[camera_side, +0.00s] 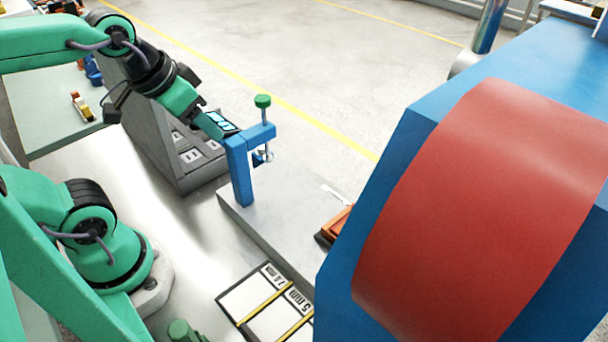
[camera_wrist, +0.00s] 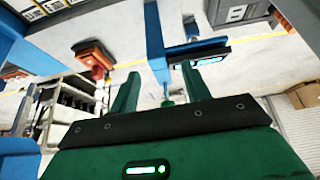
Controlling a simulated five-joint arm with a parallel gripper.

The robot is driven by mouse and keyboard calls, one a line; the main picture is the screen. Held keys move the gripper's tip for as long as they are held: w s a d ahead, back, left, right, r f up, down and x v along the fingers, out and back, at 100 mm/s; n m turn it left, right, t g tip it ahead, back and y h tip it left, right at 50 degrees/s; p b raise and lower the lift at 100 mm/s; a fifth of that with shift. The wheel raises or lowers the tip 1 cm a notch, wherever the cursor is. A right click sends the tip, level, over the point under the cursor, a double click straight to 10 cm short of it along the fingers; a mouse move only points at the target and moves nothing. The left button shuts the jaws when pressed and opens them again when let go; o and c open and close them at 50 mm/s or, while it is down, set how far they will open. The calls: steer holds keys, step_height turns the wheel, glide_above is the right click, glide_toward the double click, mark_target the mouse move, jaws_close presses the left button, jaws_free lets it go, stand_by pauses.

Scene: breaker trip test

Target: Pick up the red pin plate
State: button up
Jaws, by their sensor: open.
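No plate with visible pins can be made out, so I cannot tell for sure which thing is the red pin plate. An orange-red object with a dark base (camera_side: 337,226) lies on the grey slab, partly hidden by the blue machine. An orange-red object also shows at upper left in the wrist view (camera_wrist: 95,55). My gripper (camera_side: 213,122) is open beside the upright blue clamp (camera_side: 241,170). In the wrist view my gripper (camera_wrist: 160,82) has its green fingers apart, with the clamp's screw and green knob (camera_wrist: 167,103) between or beyond them. Contact cannot be judged.
A small dark panel with cyan markings (camera_side: 221,120) is by my fingertips. A grey socketed cabinet (camera_side: 190,165) stands behind. A large blue machine (camera_side: 400,150) with a red curved cover (camera_side: 490,200) blocks the right. Labelled plates (camera_side: 262,300) lie in front. The metal table's middle is clear.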

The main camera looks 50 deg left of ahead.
steer(key=w+d+g, duration=0.2)
steer(key=w+d, duration=0.3)
steer(key=w, duration=0.1)
steer(key=g, duration=0.4)
glide_above(358, 206)
steer(key=f, duration=0.7)
steer(key=shift+a+f, duration=0.1)
steer(key=shift+a, duration=0.25)
steer(key=shift+w+d+f, duration=0.1)
steer(key=shift+d+f, duration=0.1)
steer(key=shift+d, duration=0.1)
steer(key=shift+f, duration=0.1)
steer(key=shift+f, duration=1.25)
steer(key=shift+f, duration=0.1)
steer(key=shift+f, duration=2.45)
steer(key=shift+c, duration=0.5)
